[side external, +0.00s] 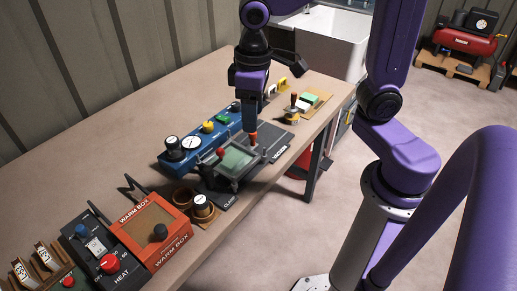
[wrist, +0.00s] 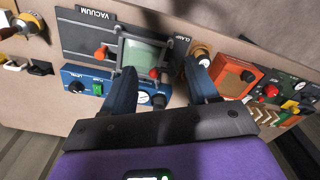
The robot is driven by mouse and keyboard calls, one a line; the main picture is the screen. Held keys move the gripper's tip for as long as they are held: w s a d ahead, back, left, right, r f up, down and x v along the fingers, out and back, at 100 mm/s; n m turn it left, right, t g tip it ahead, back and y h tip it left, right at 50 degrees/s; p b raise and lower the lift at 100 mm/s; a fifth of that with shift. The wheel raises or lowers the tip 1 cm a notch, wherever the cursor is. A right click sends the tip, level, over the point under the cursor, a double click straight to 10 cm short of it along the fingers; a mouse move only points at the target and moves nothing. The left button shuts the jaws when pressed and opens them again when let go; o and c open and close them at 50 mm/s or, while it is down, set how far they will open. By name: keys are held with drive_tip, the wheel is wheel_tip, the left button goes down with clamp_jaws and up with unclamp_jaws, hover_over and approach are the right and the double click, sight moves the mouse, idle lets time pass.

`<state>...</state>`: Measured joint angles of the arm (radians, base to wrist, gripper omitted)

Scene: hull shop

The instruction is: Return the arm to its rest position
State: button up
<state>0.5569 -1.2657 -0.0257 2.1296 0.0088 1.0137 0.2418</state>
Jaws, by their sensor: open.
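My gripper (side external: 250,125) points down over the workbench (side external: 110,150). It is close to an orange-tipped handle on the dark vacuum and clamp plate; I cannot tell whether they touch. In the wrist view my gripper (wrist: 162,78) has its two dark fingers spread wide, with nothing held between them. A framed pale green panel (wrist: 142,55) lies between and beyond the fingers; it also shows in the side view (side external: 238,160). My arm is bent out over the bench, reaching in from the right.
A blue panel (side external: 200,132) with gauges and knobs stands behind the plate. An orange warm box (side external: 150,232) and a dark heat panel (side external: 95,248) stand at the front left. A white sink (side external: 325,45) is behind. Bare benchtop lies at the left.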

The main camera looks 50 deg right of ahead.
drive_tip(key=s+d+f+n, duration=0.1)
drive_tip(key=s+d+n, duration=0.1)
drive_tip(key=s, duration=0.5)
drive_tip(key=s+d+f+n, duration=0.2)
drive_tip(key=s+n, duration=0.3)
drive_tip(key=s, duration=0.3)
drive_tip(key=shift+s+d, duration=0.2)
drive_tip(key=shift+d, duration=0.4)
